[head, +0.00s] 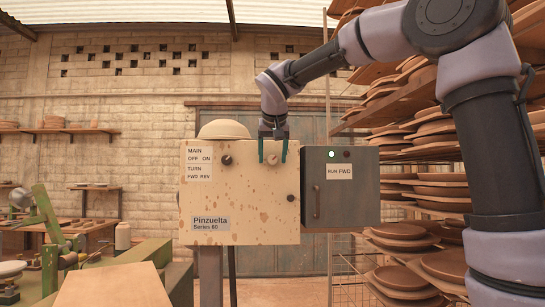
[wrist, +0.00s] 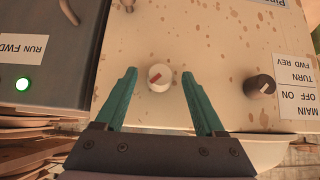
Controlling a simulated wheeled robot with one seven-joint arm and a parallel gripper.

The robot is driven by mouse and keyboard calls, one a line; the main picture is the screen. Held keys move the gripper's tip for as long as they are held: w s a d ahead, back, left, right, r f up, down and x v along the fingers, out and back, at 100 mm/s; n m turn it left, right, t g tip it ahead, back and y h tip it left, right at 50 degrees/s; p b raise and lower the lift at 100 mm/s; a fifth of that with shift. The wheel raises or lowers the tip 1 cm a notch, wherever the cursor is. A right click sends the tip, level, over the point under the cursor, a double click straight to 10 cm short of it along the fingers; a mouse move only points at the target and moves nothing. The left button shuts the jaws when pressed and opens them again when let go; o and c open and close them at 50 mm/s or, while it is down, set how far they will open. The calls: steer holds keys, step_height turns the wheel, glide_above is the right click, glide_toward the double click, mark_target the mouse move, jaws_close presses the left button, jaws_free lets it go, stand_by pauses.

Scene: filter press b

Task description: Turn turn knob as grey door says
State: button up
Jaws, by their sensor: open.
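The cream control box (head: 240,200) has two knobs on its face. The pale knob (wrist: 160,77) has a slanted red mark. The dark knob (wrist: 260,86) has a pale slanted mark and sits beside the labels (head: 199,171) reading MAIN OFF ON and TURN FWD REV. Which knob is TURN is not marked on the knobs. The grey door (head: 345,205) at right carries a sign (head: 339,171) reading RUN FWD. My gripper (head: 272,157) is open, with its teal fingers either side of the pale knob; I cannot tell whether they touch it.
A green lamp (head: 331,154) glows on the grey door, above a vertical handle (head: 317,202). A small dark fitting (head: 290,198) is low on the box face. Shelves of round brown plates (head: 430,190) stand at right. A green machine (head: 60,240) stands at left.

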jaws_close()
steer(key=shift+a, duration=0.1)
stand_by(0.3)
steer(key=h, duration=0.1)
steer(key=n+h, duration=0.2)
steer(key=shift+a+f+h, duration=0.1)
steer(key=shift+a+h, duration=0.15)
steer(key=shift+h, duration=0.05)
steer(key=h, duration=0.1)
steer(key=n+h, duration=0.2)
steer(key=shift+a+f+t, duration=0.15)
steer(key=shift+a+t, duration=0.1)
steer(key=shift+t, duration=0.15)
steer(key=n+h, duration=0.1)
steer(key=n+t+h, duration=0.1)
steer(key=h, duration=0.2)
steer(key=shift+a+f+n, duration=0.15)
steer(key=shift+f+n, duration=0.15)
steer(key=shift+n, duration=0.1)
steer(key=shift+f+n+t+h, duration=0.15)
steer(key=shift+n+t+h, duration=0.85)
steer(key=shift+n+h, duration=0.1)
